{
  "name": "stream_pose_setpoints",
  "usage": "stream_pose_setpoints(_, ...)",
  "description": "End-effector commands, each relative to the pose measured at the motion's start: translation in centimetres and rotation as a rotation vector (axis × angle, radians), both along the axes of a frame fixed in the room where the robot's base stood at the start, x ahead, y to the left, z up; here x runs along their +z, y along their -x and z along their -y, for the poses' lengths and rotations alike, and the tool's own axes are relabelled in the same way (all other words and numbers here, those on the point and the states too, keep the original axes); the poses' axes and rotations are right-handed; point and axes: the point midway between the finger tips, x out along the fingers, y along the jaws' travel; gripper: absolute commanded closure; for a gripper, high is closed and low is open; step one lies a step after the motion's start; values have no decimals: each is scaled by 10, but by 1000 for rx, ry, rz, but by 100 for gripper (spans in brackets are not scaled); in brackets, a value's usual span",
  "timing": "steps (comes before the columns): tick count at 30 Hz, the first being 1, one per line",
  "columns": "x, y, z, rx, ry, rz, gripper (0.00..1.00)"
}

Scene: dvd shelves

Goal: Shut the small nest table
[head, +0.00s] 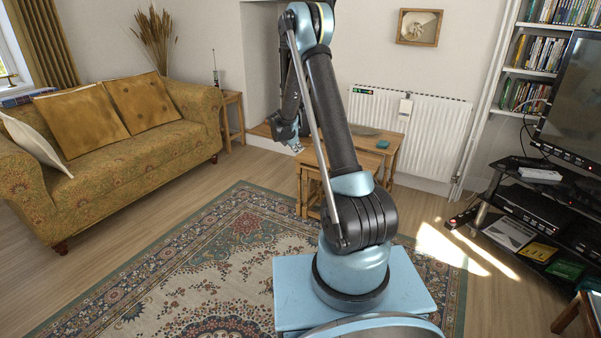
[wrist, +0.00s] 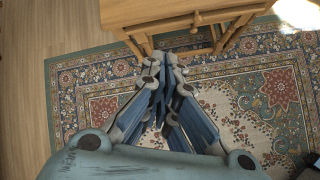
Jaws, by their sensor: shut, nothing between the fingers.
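The small nest table (head: 311,160) is light wood and stands in the middle of the head view, sticking out toward the front left from under the larger nest table (head: 399,140). My arm hides much of both. My gripper (head: 297,149) is shut and empty, at the left of the small table's top in the head view. In the wrist view my gripper (wrist: 166,62) points toward wooden table parts (wrist: 170,20) at the top, with a rail and legs below. Whether the fingertips touch the wood, I cannot tell.
A patterned rug (head: 200,260) covers the floor. A sofa (head: 120,150) stands at the left, a radiator (head: 435,125) behind the tables, and a black TV stand (head: 535,215) at the right. A teal object (head: 382,144) sits on the larger table. Floor left of the tables is clear.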

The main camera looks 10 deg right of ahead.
Motion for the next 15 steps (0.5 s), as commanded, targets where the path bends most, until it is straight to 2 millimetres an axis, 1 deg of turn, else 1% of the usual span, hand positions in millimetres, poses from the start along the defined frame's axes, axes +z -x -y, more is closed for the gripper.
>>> stream_pose_setpoints(1, -16, -9, -5, 33, 27, -7, 100)
stream_pose_setpoints(6, -64, -33, -17, 156, 130, -33, 100)
stream_pose_setpoints(9, -90, -43, -24, 218, 184, -49, 100)
stream_pose_setpoints(12, -110, -49, -28, 265, 227, -61, 100)
stream_pose_setpoints(15, -124, -53, -31, 297, 257, -70, 100)
